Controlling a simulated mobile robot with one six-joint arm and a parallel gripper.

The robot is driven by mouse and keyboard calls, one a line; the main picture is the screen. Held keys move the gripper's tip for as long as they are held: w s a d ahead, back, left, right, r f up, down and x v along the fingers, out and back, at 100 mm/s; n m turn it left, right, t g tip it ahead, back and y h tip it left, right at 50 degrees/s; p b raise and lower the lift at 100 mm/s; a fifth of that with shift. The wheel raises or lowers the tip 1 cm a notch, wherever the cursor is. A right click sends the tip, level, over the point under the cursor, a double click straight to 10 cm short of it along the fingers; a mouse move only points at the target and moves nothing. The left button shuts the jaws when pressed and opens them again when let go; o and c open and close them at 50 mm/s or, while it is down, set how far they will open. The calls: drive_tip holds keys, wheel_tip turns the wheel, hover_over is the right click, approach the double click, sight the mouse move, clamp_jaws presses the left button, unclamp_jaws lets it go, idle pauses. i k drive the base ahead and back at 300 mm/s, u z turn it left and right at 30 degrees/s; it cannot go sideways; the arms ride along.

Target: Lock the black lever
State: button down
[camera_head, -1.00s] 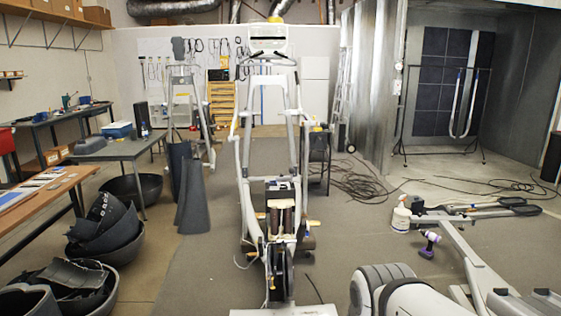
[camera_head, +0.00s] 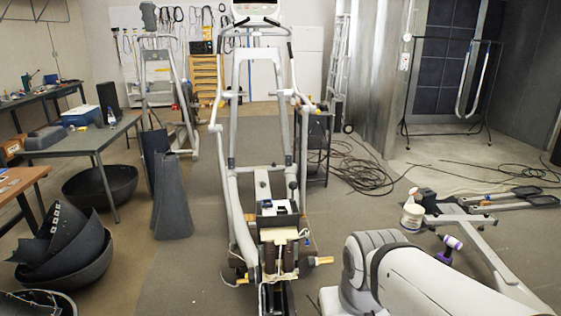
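The elliptical machine (camera_head: 228,190) stands upright in the middle of the room, with its display at the top and its opened lower drive part facing me. A small dark upright knob or lever (camera_head: 292,186) shows on the right side of its lower frame. I cannot tell for sure whether this is the black lever, or whether it is locked. A yellow handle (camera_head: 323,261) sticks out to the right, lower down. A white link of my arm (camera_head: 430,280) fills the lower right. My gripper is not in view.
A purple drill (camera_head: 447,248), a white tub (camera_head: 411,216) and detached frame parts (camera_head: 480,240) lie on the right. Cables (camera_head: 365,175) lie behind them. Black curved shells (camera_head: 75,255) and a table (camera_head: 95,145) stand left.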

sight(292, 185)
drive_tip(key=i, duration=0.95)
